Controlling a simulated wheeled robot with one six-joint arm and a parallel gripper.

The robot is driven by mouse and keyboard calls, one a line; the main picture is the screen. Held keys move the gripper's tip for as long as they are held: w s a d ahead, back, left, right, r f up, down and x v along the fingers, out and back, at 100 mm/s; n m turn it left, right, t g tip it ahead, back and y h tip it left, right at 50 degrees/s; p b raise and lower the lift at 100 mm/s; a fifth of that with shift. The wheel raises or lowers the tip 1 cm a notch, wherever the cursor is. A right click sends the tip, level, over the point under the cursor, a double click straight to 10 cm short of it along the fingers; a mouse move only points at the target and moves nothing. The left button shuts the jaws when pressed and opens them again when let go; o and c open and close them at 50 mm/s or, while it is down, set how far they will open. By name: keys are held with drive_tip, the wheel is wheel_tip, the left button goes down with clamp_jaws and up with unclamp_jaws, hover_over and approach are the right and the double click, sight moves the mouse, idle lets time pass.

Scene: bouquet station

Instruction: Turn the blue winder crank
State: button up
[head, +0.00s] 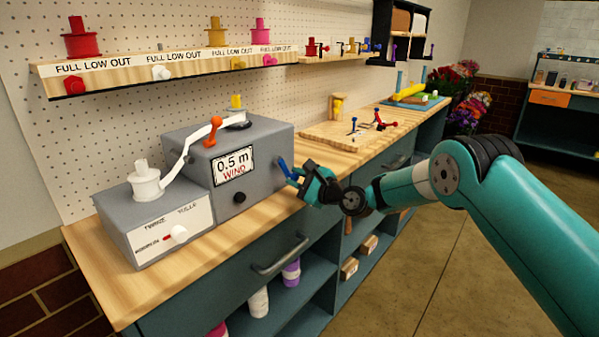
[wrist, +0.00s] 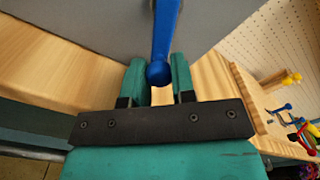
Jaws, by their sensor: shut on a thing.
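The grey winder box (head: 245,155) stands on the wooden bench with a sign reading 0.5 m WIND. Its blue crank (head: 286,168) sticks out from the right side. My gripper (head: 299,180) is at the crank beside the box. In the wrist view the blue crank (wrist: 165,35) comes down from the grey box, and its rounded end sits between the two teal fingers of my gripper (wrist: 160,80). The fingers are shut on the crank. In the head view the fingers partly hide the crank's end.
A lower grey box with a white spool (head: 145,183) stands left of the winder, and a white ribbon runs between them past an orange knob (head: 213,130). A wooden board with small coloured levers (head: 378,120) lies farther along the bench. A drawer handle (head: 280,255) juts out below.

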drive_tip(key=m, duration=0.2)
drive_tip(key=s+a+m+p, duration=0.1)
drive_tip(key=s+m+p, duration=0.1)
drive_tip(key=m, duration=0.1)
drive_tip(key=shift+a+f+m, duration=0.2)
drive_tip(key=shift+f+m, duration=0.05)
drive_tip(key=shift+m, duration=0.05)
drive_tip(key=shift+s+a+r+m+p, duration=0.1)
drive_tip(key=shift+s+a+m+p, duration=0.15)
drive_tip(key=shift+m, duration=0.5)
drive_tip(key=shift+s+a+r+m+p, duration=0.1)
drive_tip(key=shift+s+a+m+p, duration=0.1)
drive_tip(key=shift+m+p, duration=0.35)
drive_tip(key=shift+s+a+m+p, duration=0.15)
drive_tip(key=shift+s+m, duration=0.1)
drive_tip(key=shift+m, duration=0.65)
drive_tip(key=o, duration=0.9)
